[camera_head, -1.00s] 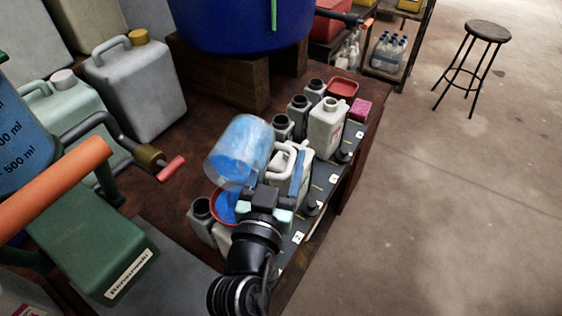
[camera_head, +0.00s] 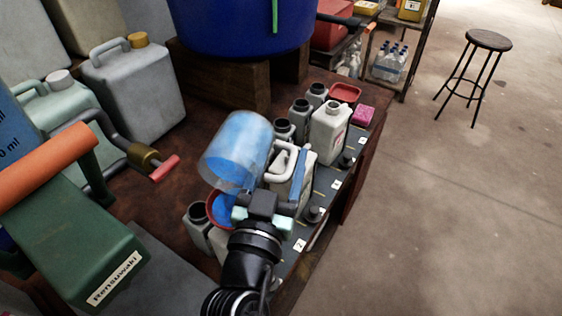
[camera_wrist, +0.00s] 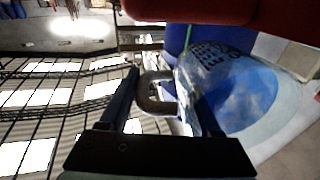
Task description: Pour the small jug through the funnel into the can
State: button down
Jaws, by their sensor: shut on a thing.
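The small jug (camera_head: 236,150) is clear, with blue liquid inside. It is strongly tilted, its mouth toward the lower left, above the red funnel (camera_head: 212,203). Blue shows inside the funnel. The funnel sits over a pale can (camera_head: 219,243), mostly hidden by the funnel and my arm. My gripper (camera_head: 262,203) is right of the funnel and shut on the jug. In the wrist view, the jug (camera_wrist: 250,95) is at the right of my gripper (camera_wrist: 165,95), with its grey handle between the fingers. The jug's lip is hard to make out.
Several grey bottles (camera_head: 300,110) and a white jerrycan (camera_head: 330,128) line the bench behind. A blue vat (camera_head: 235,22) stands on wooden blocks (camera_head: 220,75). A green crank machine (camera_head: 85,235) is close on the left. Open floor lies right, with a stool (camera_head: 488,40).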

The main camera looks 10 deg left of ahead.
jog(key=shift+s+r+t+b, duration=0.3)
jog(key=shift+t+b, duration=0.35)
jog(key=shift+b, duration=1.55)
jog(key=shift+s+r+t+b, duration=0.15)
jog(key=shift+s+t+b, duration=0.45)
jog(key=shift+b, duration=1.65)
jog(key=shift+s+r+t+b, duration=0.25)
jog(key=shift+t+b, duration=0.5)
jog(key=shift+b, duration=1.45)
jog(key=shift+a, duration=0.1)
